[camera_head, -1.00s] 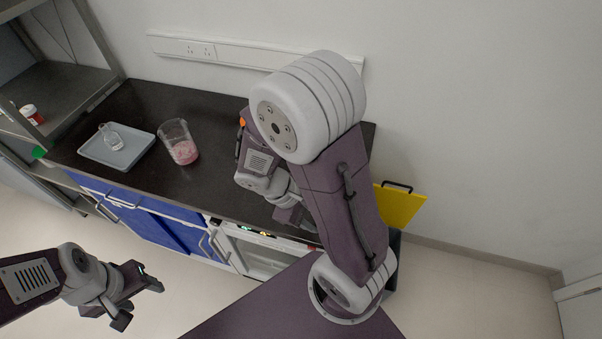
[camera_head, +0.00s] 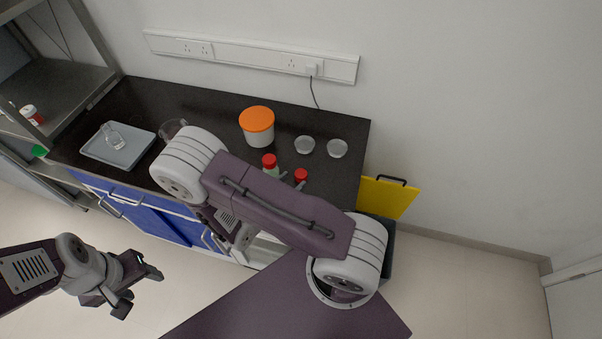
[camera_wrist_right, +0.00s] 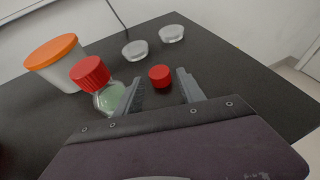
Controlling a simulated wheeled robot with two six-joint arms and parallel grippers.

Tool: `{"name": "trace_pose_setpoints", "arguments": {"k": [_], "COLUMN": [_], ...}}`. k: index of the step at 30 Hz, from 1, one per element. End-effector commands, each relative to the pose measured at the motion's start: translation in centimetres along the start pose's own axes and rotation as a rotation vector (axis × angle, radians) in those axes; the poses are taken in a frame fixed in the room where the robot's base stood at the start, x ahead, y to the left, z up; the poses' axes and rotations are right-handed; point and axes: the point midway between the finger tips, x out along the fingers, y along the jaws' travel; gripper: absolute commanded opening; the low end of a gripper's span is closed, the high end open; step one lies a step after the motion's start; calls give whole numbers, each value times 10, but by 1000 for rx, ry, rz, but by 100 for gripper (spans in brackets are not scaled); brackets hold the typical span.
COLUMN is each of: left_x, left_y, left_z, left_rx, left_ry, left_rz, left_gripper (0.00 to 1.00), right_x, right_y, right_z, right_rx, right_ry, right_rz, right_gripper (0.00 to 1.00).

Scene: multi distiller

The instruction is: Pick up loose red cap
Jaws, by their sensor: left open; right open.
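The loose red cap (camera_wrist_right: 160,76) lies on the black bench top. In the right wrist view it shows between the fingers of my right gripper (camera_wrist_right: 158,86), which is open and not closed on it. In the head view the cap (camera_head: 301,175) is just beside the fingertips, most of that gripper being hidden behind my arm. A bottle (camera_wrist_right: 110,98) with a red screw cap (camera_wrist_right: 90,73) stands close to the left finger. My left gripper (camera_head: 142,288) is open and empty, out in front of the bench and away from the cap.
An orange-lidded white tub (camera_head: 257,127) stands behind the bottle. Two clear dishes (camera_head: 305,145) (camera_head: 338,148) lie behind the cap. A grey tray (camera_head: 100,150) with a small glass vessel (camera_head: 112,136) and a partly hidden beaker (camera_head: 172,128) are on the left.

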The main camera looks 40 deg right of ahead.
Motion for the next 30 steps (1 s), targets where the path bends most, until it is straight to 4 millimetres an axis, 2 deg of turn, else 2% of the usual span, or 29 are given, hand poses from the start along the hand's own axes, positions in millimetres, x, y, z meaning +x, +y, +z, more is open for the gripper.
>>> {"name": "trace_pose_setpoints", "arguments": {"k": [4, 12, 20, 25, 30], "left_x": [-2, -8, -8, -8, -8], "left_y": [0, 0, 0, 0, 0], "left_z": [0, -1, -1, -1, -1], "left_rx": [0, 0, 0, 0, 0], "left_ry": [0, 0, 0, 0, 0], "left_rz": [0, 0, 0, 0, 0], "left_gripper": [56, 56, 56, 56, 56], "right_x": [6, 50, 54, 53, 53], "right_y": [0, 2, 3, 3, 3], "right_z": [0, -5, -5, -5, -5], "right_rx": [0, 2, 2, 2, 2], "right_ry": [0, 1, 1, 1, 1], "right_rz": [-2, -4, 0, 0, 0], "right_gripper": [46, 46, 46, 0, 0]}}
